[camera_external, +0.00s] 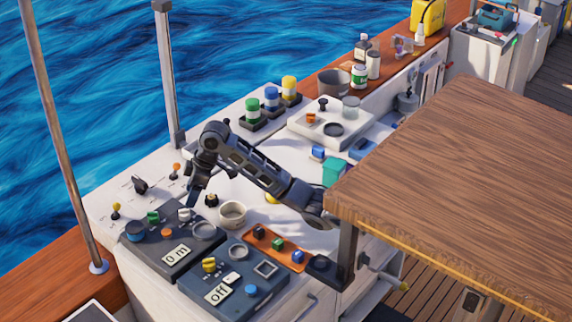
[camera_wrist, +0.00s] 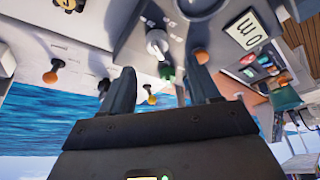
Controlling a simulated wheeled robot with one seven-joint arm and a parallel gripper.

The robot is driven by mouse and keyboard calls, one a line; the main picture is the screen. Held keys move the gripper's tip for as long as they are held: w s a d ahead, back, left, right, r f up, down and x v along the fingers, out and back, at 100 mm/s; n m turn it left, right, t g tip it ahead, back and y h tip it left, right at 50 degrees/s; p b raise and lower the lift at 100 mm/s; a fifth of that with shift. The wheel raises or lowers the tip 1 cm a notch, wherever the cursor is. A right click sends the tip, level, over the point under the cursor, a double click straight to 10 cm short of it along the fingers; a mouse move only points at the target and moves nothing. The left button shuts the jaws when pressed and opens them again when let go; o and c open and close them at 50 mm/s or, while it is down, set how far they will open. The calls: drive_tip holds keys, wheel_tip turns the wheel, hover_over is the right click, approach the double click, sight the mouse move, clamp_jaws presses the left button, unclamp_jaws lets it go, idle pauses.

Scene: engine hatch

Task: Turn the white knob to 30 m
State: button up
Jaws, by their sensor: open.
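The white knob (camera_external: 184,214) stands on a dark grey panel (camera_external: 160,246) whose display (camera_external: 177,254) reads "0 m". My gripper (camera_external: 190,203) points down just above the white knob in the external view. In the wrist view the white knob (camera_wrist: 157,43) lies a little beyond the fingertips, roughly in line with the gap between them. My gripper (camera_wrist: 162,70) is open, with nothing held between the fingers. The display (camera_wrist: 247,30) also shows at the upper right of the wrist view. The gap between fingers and knob is hard to judge.
A green knob (camera_external: 153,217) and an orange button (camera_external: 167,233) sit close to the white knob. A second panel with an "off" display (camera_external: 217,294) lies in front right. A beige bowl (camera_external: 232,214) stands right of my gripper. A wooden tabletop (camera_external: 460,180) overhangs at right.

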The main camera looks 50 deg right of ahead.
sight(186, 209)
drive_tip(key=x, duration=0.7)
drive_tip(key=shift+w+d+f, duration=0.1)
drive_tip(key=shift+w+f, duration=0.1)
drive_tip(key=shift+f, duration=0.15)
drive_tip(key=c, duration=1)
drive_tip(key=shift+r+p, duration=0.1)
drive_tip(key=shift+p, duration=0.2)
